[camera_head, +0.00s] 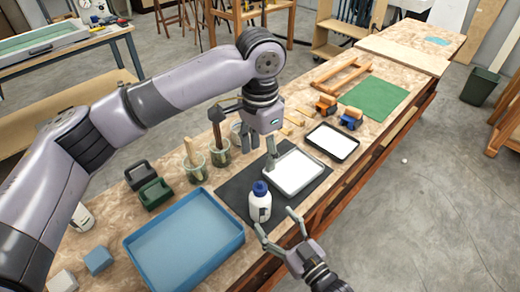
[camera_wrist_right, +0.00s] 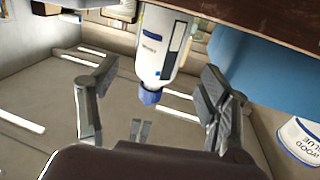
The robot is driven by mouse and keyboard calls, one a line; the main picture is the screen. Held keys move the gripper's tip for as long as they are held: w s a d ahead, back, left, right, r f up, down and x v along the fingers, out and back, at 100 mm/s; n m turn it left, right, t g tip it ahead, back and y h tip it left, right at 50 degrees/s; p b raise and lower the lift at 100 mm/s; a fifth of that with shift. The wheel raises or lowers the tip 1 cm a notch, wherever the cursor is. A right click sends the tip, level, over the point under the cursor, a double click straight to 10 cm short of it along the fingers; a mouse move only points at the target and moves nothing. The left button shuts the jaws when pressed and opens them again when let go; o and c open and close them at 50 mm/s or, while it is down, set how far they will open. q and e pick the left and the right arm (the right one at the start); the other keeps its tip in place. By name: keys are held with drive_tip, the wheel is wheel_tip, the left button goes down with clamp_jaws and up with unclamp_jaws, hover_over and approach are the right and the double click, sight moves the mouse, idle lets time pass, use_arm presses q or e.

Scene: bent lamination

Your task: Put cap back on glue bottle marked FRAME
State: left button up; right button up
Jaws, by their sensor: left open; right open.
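A white glue bottle (camera_head: 260,207) with a blue top (camera_head: 260,187) stands upright on the dark mat. In the right wrist view the bottle (camera_wrist_right: 160,45) appears upside down, its blue top (camera_wrist_right: 150,96) at the lower end; its label is too small to read. My right gripper (camera_head: 276,220) is open, its fingers pointing at the bottle from the near right. In the wrist view the bottle shows between the fingers (camera_wrist_right: 158,68), with no clear contact. My left gripper (camera_head: 260,146) is open and points down behind the bottle, above the white tray's edge. Nothing shows in it.
A blue tray (camera_head: 150,252) lies left of the bottle and a white tray (camera_head: 294,172) behind it. Another white bottle (camera_head: 82,217) stands far left, partly hidden by my left arm; a WOOD GLUE label (camera_wrist_right: 308,142) shows in the wrist view. Jars (camera_head: 195,171) with tools stand behind the mat.

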drive_tip(key=shift+v, duration=2.35)
